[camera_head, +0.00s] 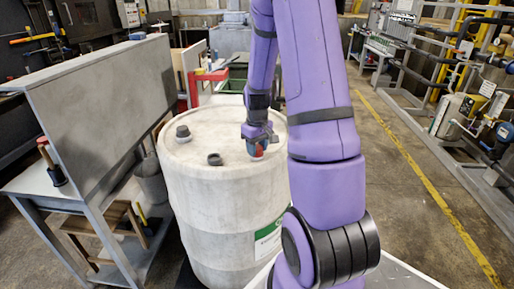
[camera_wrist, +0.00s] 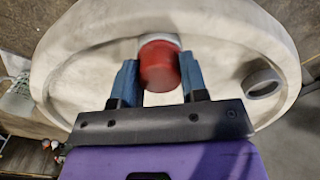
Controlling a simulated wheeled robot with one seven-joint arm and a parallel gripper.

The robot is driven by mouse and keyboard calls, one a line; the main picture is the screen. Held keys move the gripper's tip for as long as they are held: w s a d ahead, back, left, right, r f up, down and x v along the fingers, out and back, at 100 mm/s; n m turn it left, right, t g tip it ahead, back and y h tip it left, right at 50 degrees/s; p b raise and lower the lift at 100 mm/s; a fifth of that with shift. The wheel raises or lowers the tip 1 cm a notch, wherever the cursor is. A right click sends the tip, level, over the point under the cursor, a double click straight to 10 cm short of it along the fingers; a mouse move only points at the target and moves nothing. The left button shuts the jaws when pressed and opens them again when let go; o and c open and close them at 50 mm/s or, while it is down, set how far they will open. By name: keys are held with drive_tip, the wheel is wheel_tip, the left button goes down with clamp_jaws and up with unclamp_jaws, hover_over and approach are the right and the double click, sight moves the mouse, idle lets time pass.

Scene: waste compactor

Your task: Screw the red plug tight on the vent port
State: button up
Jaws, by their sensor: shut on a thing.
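The red plug (camera_head: 257,151) is at the right part of the top of a white drum (camera_head: 219,184). My gripper (camera_head: 258,140) is above the drum top and shut on the plug. In the wrist view the red plug (camera_wrist: 160,66) sits between the two blue fingers of my gripper (camera_wrist: 158,82). A pale round rim shows just behind the plug; it may be the vent port (camera_wrist: 160,38), but the fingers and plug hide most of it. I cannot tell whether the threads are engaged.
A dark open ring (camera_head: 215,159) and a grey capped fitting (camera_head: 183,134) stand on the drum top; a ring also shows in the wrist view (camera_wrist: 261,82). A grey bench with an upright panel (camera_head: 108,110) is close on the left. Open floor lies to the right.

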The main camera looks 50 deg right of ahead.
drive_tip(key=o, duration=1.1)
drive_tip(key=shift+c, duration=0.4)
drive_tip(key=shift+r, duration=3.5)
